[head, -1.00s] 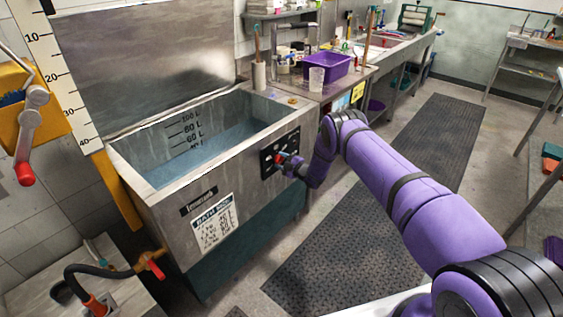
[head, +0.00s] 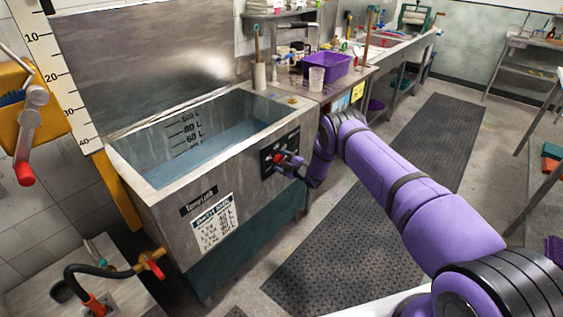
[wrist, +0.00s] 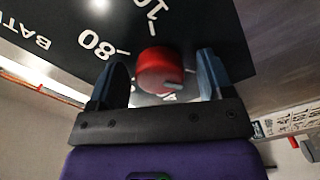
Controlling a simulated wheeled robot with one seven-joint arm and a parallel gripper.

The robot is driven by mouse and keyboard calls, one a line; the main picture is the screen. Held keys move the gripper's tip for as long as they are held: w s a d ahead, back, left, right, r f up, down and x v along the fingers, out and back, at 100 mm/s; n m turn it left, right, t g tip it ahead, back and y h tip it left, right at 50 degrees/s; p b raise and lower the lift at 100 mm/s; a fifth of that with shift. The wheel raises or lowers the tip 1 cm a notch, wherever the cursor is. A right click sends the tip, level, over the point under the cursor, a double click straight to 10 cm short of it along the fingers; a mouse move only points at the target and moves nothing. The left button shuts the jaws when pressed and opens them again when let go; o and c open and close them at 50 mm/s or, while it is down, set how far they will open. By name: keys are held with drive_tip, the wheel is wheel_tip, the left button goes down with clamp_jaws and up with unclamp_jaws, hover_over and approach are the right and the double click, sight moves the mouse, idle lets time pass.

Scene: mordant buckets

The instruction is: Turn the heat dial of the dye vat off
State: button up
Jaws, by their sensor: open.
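The dye vat (head: 170,205) is a grey metal tank with its lid up and bluish liquid inside. Its heat dial (head: 277,158) is a small red knob on the black panel (head: 268,169) on the vat's front. In the wrist view the round red dial (wrist: 158,66) has a greyish pointer mark at its lower right. My gripper (wrist: 161,74) is open, with one finger on each side of the dial and a visible gap at both sides. White panel marks include "80" and part of "BATH". In the head view my gripper (head: 288,163) is small and partly hidden by my wrist.
A valve with a red handle (head: 152,264) and a black hose stand at the vat's near left. A bench with a purple tub (head: 325,66) adjoins the vat's far end. A dark floor mat (head: 340,245) lies clear beneath my arm.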

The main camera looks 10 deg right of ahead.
drive_tip(key=v, duration=1.1)
drive_tip(key=shift+w, duration=0.1)
